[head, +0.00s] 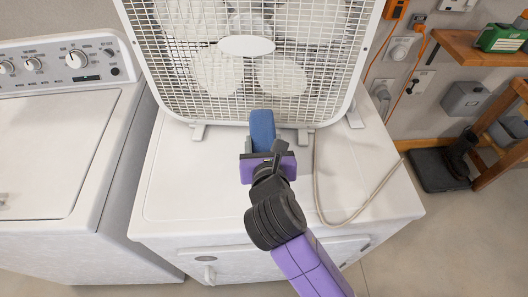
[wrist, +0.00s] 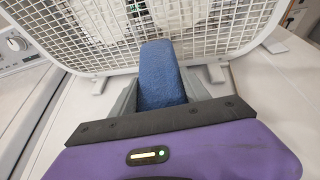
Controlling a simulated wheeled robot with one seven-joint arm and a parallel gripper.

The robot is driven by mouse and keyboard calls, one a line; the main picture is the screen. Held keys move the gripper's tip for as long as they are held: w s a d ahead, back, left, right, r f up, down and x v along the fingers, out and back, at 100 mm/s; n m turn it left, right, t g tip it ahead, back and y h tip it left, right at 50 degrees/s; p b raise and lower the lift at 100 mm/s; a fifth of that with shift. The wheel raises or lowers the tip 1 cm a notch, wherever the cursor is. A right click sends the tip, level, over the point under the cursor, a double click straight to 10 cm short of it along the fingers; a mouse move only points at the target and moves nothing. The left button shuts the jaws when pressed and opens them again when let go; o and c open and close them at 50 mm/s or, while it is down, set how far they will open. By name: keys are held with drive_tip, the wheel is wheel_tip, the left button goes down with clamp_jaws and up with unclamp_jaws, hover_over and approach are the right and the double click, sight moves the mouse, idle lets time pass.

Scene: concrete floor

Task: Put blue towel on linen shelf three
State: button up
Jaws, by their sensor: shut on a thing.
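The blue towel (head: 262,130) is a small folded block with a rough cloth surface. It also shows in the wrist view (wrist: 162,75), upright between the grey fingers. My gripper (head: 264,143) is shut on the towel, just in front of the box fan and over the white dryer top. The gripper body hides the towel's lower end. I cannot tell whether the towel touches the fan grille or the dryer top. No linen shelf can be made out in either view.
A white box fan (head: 215,75) stands on the dryer (head: 180,190), its cord (head: 325,205) lying to the right. A washer (head: 50,150) stands at left. A wooden shelf (head: 465,45) with a green case (head: 502,38) is at right. Clear floor (head: 430,255) shows at lower right.

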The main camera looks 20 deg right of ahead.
wheel_tip(320, 180, down, 4)
drive_tip(key=shift+f, duration=0.1)
drive_tip(key=shift+w+f, duration=0.2)
drive_tip(key=shift+f, duration=0.15)
drive_tip(key=shift+f, duration=0.1)
drive_tip(key=o, duration=1.5)
